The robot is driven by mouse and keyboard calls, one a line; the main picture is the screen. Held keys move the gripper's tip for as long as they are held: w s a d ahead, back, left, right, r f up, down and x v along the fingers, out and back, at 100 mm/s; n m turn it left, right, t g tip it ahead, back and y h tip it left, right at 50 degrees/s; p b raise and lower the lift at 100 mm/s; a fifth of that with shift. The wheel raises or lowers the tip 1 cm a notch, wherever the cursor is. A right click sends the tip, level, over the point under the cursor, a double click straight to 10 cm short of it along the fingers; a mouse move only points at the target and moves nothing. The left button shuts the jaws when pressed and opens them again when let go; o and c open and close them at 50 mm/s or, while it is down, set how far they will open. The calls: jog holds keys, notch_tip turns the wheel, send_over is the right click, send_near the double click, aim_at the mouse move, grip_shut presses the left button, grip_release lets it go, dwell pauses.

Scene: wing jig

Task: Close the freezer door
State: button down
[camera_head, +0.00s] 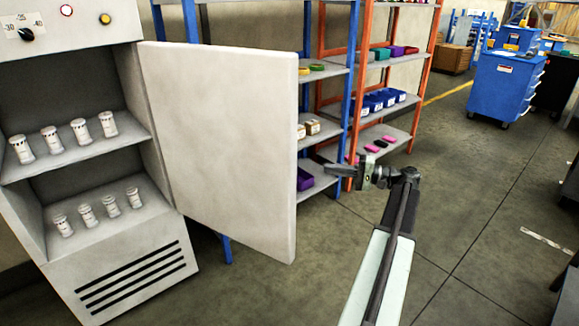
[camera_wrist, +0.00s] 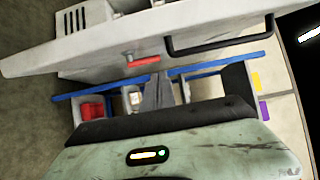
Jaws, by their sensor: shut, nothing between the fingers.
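The white freezer (camera_head: 120,260) stands at the left in the head view, its door (camera_head: 225,145) swung wide open, hinged on the right side of the cabinet. In the wrist view, the pale door (camera_wrist: 110,45) spans the top, with a dark bar handle (camera_wrist: 220,46) on it. My gripper (camera_head: 338,170) is to the right of the door's free edge, shut and empty. Its closed fingers (camera_wrist: 158,92) point toward the door in the wrist view. I cannot tell whether they touch it; in the head view they appear apart from it.
Several white jars (camera_head: 80,131) stand on the freezer's two shelves. Behind the door are a blue-framed rack (camera_head: 350,85) and an orange-framed rack (camera_head: 425,75) with bins. A blue tool cabinet (camera_head: 505,85) is farther back. The floor (camera_head: 480,200) at right is mostly clear.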

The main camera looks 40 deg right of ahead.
jog(key=w+a, duration=0.7)
jog(key=a, duration=0.1)
jog(key=shift+w+a, duration=0.3)
jog(key=shift+a, duration=0.1)
